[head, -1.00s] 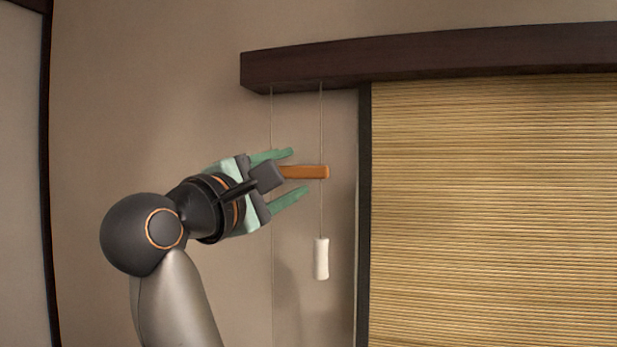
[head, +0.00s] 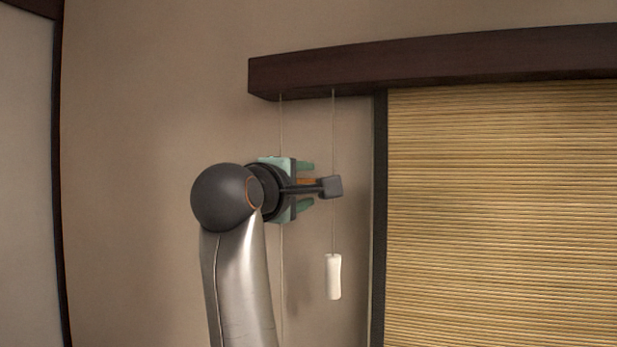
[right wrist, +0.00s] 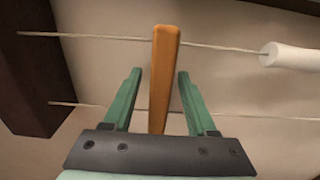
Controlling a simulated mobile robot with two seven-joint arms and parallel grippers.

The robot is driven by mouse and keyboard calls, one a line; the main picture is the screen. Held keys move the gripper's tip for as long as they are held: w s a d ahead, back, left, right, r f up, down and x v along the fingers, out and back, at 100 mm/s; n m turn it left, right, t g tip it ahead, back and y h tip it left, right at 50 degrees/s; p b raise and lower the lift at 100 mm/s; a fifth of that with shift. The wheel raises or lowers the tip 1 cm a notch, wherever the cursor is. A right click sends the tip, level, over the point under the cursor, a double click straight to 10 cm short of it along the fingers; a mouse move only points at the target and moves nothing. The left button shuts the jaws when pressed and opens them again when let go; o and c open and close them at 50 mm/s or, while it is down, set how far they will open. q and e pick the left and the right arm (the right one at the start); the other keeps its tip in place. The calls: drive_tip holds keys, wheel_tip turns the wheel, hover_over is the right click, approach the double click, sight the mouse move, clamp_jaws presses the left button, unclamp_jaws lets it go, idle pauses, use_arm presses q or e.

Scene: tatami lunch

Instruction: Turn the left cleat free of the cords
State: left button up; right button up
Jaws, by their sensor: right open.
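The orange-brown wooden cleat (right wrist: 162,85) stands between the two green fingers of my right gripper (right wrist: 159,73) in the right wrist view, with a gap on either side. The gripper is open. One pale cord (right wrist: 100,37) meets the cleat near its far end, and the cleat lies in front of it. A second cord (right wrist: 80,104) runs lower, behind the fingers. In the head view my right gripper (head: 310,184) points right, and only a small part of the cleat (head: 305,181) shows behind my wrist part. My left gripper is out of view.
A white cord pull (head: 333,277) hangs on the right-hand cord, below the gripper. A dark wooden beam (head: 430,59) runs above. A woven blind (head: 500,210) in a dark frame is to the right. The wall to the left is clear.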

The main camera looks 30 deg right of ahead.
drive_tip(key=shift+x, duration=0.9)
drive_tip(key=shift+c, duration=0.2)
clamp_jaws()
